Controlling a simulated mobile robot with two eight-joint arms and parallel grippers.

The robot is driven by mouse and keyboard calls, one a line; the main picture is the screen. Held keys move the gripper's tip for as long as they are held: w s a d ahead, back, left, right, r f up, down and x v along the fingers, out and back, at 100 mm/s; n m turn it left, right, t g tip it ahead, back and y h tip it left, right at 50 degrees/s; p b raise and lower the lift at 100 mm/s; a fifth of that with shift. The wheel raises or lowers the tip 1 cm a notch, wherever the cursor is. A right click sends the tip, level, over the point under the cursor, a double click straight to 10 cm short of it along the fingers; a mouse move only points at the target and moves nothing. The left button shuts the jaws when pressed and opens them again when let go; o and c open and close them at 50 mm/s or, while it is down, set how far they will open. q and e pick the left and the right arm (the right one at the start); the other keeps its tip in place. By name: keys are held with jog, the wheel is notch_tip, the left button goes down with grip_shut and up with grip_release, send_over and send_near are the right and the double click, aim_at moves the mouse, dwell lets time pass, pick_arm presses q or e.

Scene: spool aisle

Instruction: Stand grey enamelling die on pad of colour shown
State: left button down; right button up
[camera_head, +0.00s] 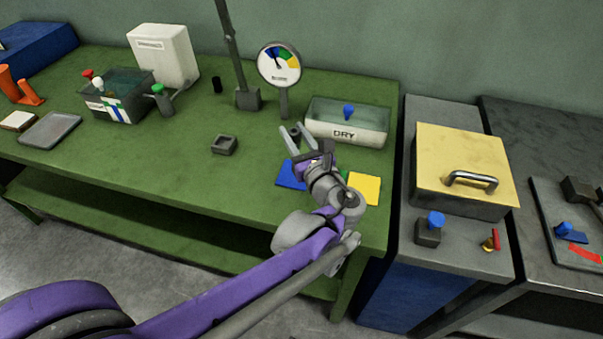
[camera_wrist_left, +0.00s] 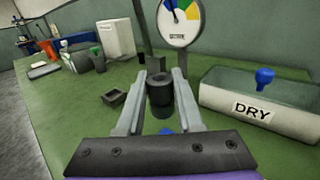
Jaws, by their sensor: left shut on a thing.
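My left gripper (camera_head: 291,138) is shut on the dark grey cylindrical die (camera_wrist_left: 160,92), holding it upright between its fingers above the green bench. In the head view the die (camera_head: 295,133) is small and partly hidden. A blue pad (camera_head: 289,178) and a yellow pad (camera_head: 364,188) lie below and beside my gripper. A sliver of green pad (camera_head: 344,174) shows between them, mostly hidden by my wrist. The round dial (camera_head: 279,63) has blue, green and yellow sectors; its needle appears to point at blue. My right gripper is not in view.
A clear-sided DRY box (camera_head: 346,122) with a blue knob stands right of my gripper. An empty-looking square grey holder (camera_head: 224,145) sits to the left. The dial post and a dark upright (camera_head: 247,98) stand behind. The bench's left-middle is fairly clear.

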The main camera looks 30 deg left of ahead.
pick_arm(q)
notch_tip(320, 180, down, 9)
jog(key=b, duration=0.3)
jog(key=shift+f, duration=0.2)
jog(key=shift+f, duration=0.15)
jog(key=c, duration=0.5)
grip_release()
jog(key=shift+c, duration=0.2)
jog(key=shift+r, duration=0.2)
jog(key=p+v, duration=0.1)
jog(key=v, duration=1.1)
jog(key=shift+f, duration=0.1)
